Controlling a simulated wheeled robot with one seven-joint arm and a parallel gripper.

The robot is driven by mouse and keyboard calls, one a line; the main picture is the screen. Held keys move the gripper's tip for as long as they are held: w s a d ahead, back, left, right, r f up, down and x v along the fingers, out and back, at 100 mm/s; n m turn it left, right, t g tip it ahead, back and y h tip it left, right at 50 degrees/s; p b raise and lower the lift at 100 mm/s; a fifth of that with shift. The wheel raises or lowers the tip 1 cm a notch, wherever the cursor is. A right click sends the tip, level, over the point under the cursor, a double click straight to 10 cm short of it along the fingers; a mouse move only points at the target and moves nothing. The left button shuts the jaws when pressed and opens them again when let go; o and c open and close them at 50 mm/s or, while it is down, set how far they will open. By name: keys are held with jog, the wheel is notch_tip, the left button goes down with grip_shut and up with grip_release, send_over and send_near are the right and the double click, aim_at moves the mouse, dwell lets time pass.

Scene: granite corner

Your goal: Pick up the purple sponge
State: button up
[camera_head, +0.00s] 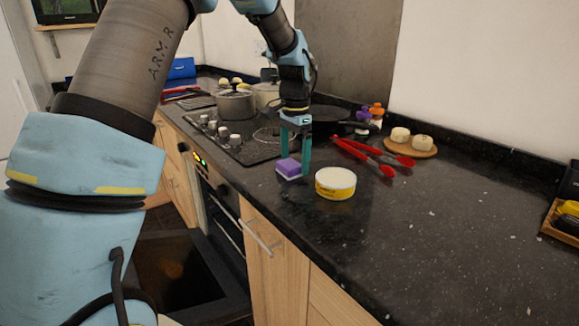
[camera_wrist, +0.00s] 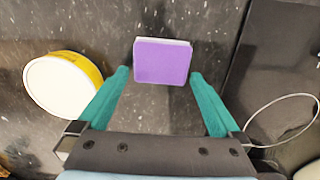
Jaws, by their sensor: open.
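The purple sponge (camera_head: 289,169) lies on the dark counter near its front edge, with a paler layer showing along its side. In the wrist view the sponge (camera_wrist: 162,62) sits just beyond and between the two teal fingertips. My gripper (camera_head: 295,168) is open and points down, close to the sponge. In the wrist view its fingers (camera_wrist: 160,76) stand apart, one toward each side of the sponge, with a gap to each. Nothing is held. In the head view the fingers stand very near the sponge; I cannot tell the exact height between them.
A round yellow and white tub (camera_head: 335,183) stands right of the sponge. Red tongs (camera_head: 372,152) lie behind it. A pan (camera_head: 322,120), a pot (camera_head: 236,104) and the hob (camera_head: 240,148) are behind and left. The counter at right (camera_head: 450,220) is mostly clear.

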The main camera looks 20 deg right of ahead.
aim_at(295, 162)
jog(key=c, duration=1.2)
jog(key=shift+o, duration=0.2)
notch_tip(295, 162, up, 10)
jog(key=b, duration=0.1)
